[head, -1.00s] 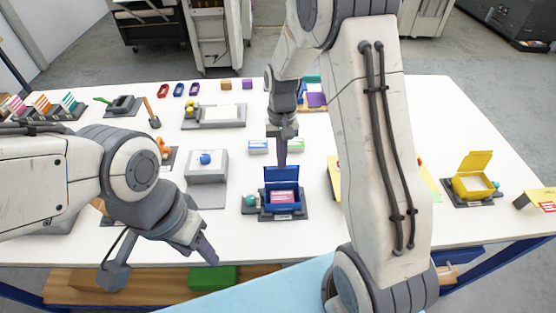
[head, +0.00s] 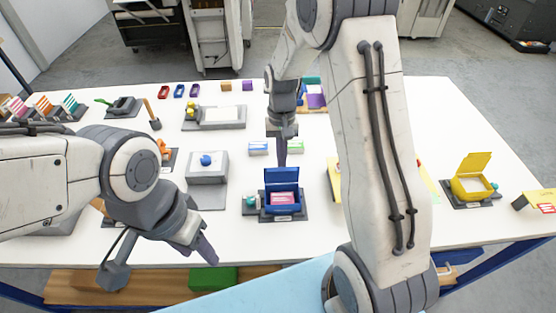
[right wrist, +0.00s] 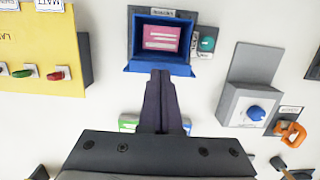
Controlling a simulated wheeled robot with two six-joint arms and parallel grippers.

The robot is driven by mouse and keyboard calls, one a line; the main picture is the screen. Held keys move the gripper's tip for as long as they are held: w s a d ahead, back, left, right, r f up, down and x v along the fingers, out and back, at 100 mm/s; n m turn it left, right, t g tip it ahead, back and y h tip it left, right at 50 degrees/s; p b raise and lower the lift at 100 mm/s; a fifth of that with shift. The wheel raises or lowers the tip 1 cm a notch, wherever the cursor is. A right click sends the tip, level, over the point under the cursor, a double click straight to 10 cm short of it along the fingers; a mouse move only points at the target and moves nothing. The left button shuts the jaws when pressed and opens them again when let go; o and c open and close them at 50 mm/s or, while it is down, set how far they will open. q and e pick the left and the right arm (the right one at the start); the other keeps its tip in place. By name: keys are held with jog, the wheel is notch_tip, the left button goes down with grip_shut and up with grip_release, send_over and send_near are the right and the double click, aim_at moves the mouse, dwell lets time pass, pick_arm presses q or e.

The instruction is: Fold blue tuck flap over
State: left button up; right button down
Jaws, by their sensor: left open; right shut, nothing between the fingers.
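The blue box (head: 269,206) sits on a dark base plate in the head view, with a pink and white item (head: 284,198) inside. Its blue flap (head: 282,178) stands up at the far side, so the box is open. My right gripper (head: 282,164) is shut and empty, pointing down just behind the flap's top edge. In the right wrist view, the shut fingertips (right wrist: 160,74) overlap the edge of the blue flap (right wrist: 142,68); I cannot tell whether they touch. My left gripper (head: 162,272) is open and empty at the table's front edge, left of the box.
A teal knob (head: 250,201) is beside the box on its left. A grey block with a blue knob (head: 207,167) stands further left. Two small cartons (head: 258,148) lie behind. A yellow open box (head: 474,183) is at the right. My right arm hides part of the table.

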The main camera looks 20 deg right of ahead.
notch_tip(320, 180, up, 9)
jog(key=p, duration=0.7)
jog(key=shift+w, duration=0.15)
dwell(0.4)
jog(key=s+a+r+n+t+b, duration=0.1)
jog(key=s+a+n+b, duration=0.5)
jog(key=s+a, duration=0.45)
jog(key=s+a+f+n+b, duration=0.1)
jog(key=s+n+b, duration=0.1)
jog(key=s, duration=0.5)
jog(key=s+a+f+n+b, duration=0.1)
jog(key=s+a+n+b, duration=0.1)
jog(key=s+b, duration=0.2)
jog(key=s, duration=0.3)
jog(key=shift+a+f+n+t+y, duration=0.2)
jog(key=shift+f+n+t+y, duration=0.1)
jog(key=shift+t, duration=0.1)
